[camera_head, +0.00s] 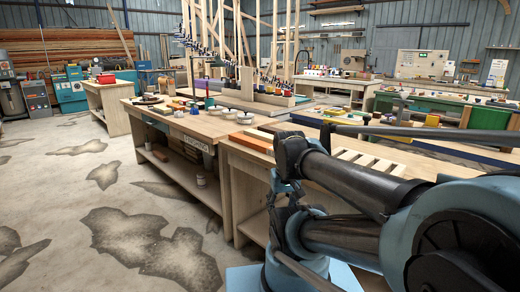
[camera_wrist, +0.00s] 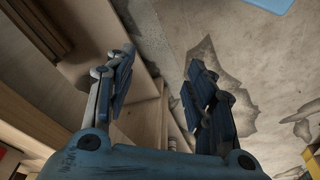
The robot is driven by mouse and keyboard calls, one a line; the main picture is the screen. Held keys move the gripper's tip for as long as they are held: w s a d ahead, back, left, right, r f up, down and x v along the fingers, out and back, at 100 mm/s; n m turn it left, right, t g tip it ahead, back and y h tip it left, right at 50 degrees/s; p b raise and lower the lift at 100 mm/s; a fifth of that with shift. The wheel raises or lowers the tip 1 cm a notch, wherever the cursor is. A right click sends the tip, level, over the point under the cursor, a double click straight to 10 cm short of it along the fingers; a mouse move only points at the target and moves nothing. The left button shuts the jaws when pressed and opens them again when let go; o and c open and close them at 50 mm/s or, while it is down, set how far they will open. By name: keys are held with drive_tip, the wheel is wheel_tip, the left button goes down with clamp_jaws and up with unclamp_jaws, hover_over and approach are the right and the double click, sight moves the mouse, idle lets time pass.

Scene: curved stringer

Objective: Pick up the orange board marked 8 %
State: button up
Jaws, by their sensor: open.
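An orange board (camera_head: 251,143) lies flat on the near wooden workbench, left of my arm in the head view. Its marking is too small to read. It cannot be made out for sure in the wrist view. My gripper (camera_wrist: 162,62) is open and empty, its two blue-grey fingers spread apart. Between and beyond the fingers are a wooden bench side and the concrete floor. In the head view my arm covers part of the bench, and the fingers cannot be picked out clearly there.
The near workbench (camera_head: 240,178) has a lower shelf and adjoins a longer bench (camera_head: 175,125) holding round white containers (camera_head: 229,113) and small items. A slatted wooden piece (camera_head: 365,160) lies behind my arm. Stained concrete floor (camera_head: 75,190) is open at left.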

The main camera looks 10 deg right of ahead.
drive_tip(key=shift+o, duration=1)
drive_tip(key=w+r+n, duration=0.1)
drive_tip(key=w+r, duration=0.5)
drive_tip(key=r, duration=0.1)
drive_tip(key=shift+a+y, duration=0.3)
drive_tip(key=w+d+r+n, duration=0.1)
drive_tip(key=w+r, duration=0.3)
drive_tip(key=w, duration=0.3)
drive_tip(key=w+d+r+n+t+y, duration=0.1)
drive_tip(key=w+r+n, duration=0.1)
drive_tip(key=w+r, duration=0.45)
drive_tip(key=w+r+n, duration=0.1)
drive_tip(key=w+r, duration=0.2)
drive_tip(key=w, duration=0.6)
drive_tip(key=n+y, duration=0.1)
drive_tip(key=n, duration=0.1)
hover_over(261, 143)
drive_tip(key=s+d, duration=0.2)
drive_tip(key=f, duration=0.8)
drive_tip(key=shift+a+f, duration=0.2)
drive_tip(key=shift+x, duration=2.7)
drive_tip(key=shift+a, duration=0.15)
drive_tip(key=shift+c, duration=0.6)
drive_tip(key=shift+r, duration=0.1)
drive_tip(key=c, duration=1.5)
